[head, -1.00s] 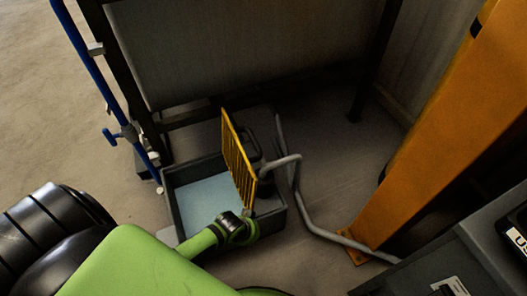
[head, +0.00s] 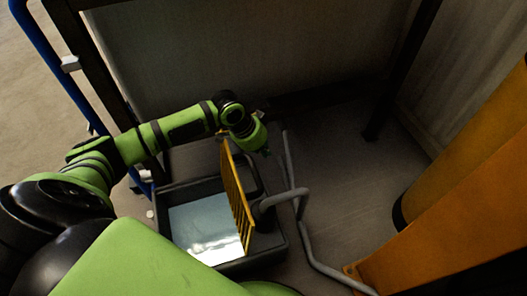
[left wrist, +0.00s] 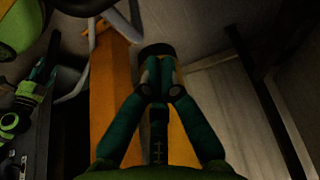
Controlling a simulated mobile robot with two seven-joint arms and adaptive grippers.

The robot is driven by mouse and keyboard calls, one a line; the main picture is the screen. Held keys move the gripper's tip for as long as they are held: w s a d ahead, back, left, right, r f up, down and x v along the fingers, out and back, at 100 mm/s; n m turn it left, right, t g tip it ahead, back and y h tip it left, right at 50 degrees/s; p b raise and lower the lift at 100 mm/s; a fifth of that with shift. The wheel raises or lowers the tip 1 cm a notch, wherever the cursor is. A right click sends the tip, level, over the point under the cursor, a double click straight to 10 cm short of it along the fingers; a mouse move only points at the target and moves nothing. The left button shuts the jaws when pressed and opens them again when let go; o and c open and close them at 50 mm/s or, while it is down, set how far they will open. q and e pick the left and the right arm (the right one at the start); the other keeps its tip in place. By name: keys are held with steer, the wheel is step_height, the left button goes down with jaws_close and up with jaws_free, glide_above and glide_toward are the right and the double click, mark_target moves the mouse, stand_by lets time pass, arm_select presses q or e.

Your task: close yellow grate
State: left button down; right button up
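The yellow grate (head: 236,198) stands nearly upright in the head view, along the right part of a dark grey tank (head: 176,254). The tank's open left part shows pale, shiny liquid (head: 206,226). My left arm reaches in from the left, above the tank's far side. My left gripper (head: 265,151) is just beyond and right of the grate's top edge, with no clear contact. In the left wrist view its dark green fingers (left wrist: 159,72) come together at the tips, with nothing seen held. The grate is not clearly seen there. My right gripper is not in view.
A bent grey pipe (head: 301,215) runs along the floor right of the tank. An orange post (head: 440,222) stands at the right. A large grey panel (head: 240,60) in a dark frame rises behind. A blue rail (head: 38,50) is at the left.

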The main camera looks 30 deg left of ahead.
arm_select(q)
steer(key=b+x, duration=0.3)
steer(key=x, duration=0.6)
steer(key=s+a, duration=0.2)
steer(key=s, duration=0.1)
steer(key=shift+a+p, duration=0.2)
steer(key=shift+p, duration=0.15)
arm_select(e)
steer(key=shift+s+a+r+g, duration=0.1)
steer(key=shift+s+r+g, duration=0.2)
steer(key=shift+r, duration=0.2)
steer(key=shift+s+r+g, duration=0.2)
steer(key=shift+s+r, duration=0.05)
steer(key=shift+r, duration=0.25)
arm_select(q)
steer(key=shift+s, duration=0.1)
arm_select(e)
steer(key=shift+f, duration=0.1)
